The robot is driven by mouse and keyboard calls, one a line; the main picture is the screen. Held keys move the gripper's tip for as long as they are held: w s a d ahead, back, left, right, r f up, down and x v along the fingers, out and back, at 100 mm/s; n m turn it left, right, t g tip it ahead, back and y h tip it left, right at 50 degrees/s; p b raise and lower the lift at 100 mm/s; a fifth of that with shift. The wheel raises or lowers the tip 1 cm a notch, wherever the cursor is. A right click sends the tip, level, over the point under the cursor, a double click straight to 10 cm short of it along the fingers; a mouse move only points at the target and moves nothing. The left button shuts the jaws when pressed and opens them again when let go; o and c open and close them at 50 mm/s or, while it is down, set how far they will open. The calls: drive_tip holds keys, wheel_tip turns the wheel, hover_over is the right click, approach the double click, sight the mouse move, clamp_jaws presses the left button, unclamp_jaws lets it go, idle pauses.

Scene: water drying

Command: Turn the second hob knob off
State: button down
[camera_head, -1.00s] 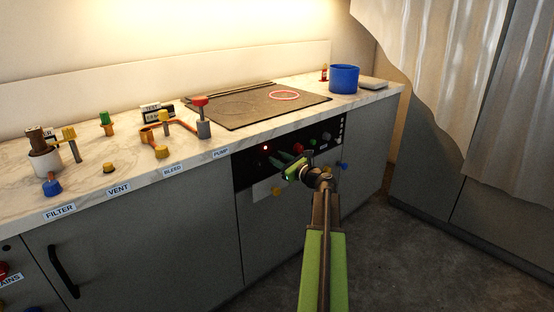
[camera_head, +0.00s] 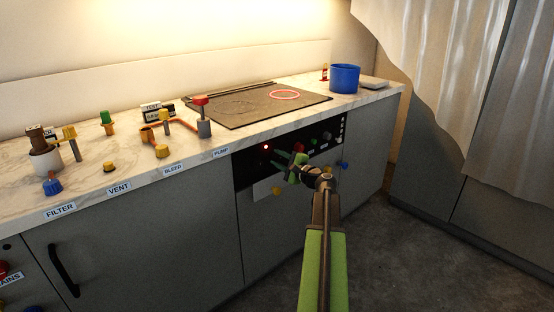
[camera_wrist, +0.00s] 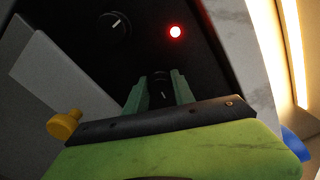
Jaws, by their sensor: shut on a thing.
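My gripper (camera_head: 286,158) is at the black control panel (camera_head: 250,172) on the front of the counter. In the wrist view its two green fingers (camera_wrist: 160,80) stand on either side of a black knob (camera_wrist: 162,90) with a pale pointer mark, shut on it. In the head view my fingers and wrist partly hide this knob. Another black knob (camera_wrist: 115,24) with a white pointer is free in the wrist view. A red lamp (camera_wrist: 176,32) is lit on the panel and shows in the head view (camera_head: 266,146). A ring on the hob (camera_head: 284,94) glows red.
A blue pot (camera_head: 344,78) stands right of the hob. Coloured valves and pipes cover the left worktop, with a red-topped valve (camera_head: 203,115) near the hob. A yellow knob (camera_wrist: 65,124) is close beside my gripper in the wrist view. The floor at right is clear.

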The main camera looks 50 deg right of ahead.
drive_tip(key=n, duration=0.4)
drive_tip(key=shift+f+n, duration=0.1)
drive_tip(key=shift+n, duration=0.2)
drive_tip(key=n, duration=0.5)
drive_tip(key=shift+f, duration=0.1)
drive_tip(key=n, duration=1)
drive_tip(key=shift+f+n, duration=0.1)
drive_tip(key=shift+n, duration=0.2)
drive_tip(key=c, duration=1.1)
unclamp_jaws()
drive_tip(key=shift+d, duration=0.1)
drive_tip(key=shift+o, duration=0.2)
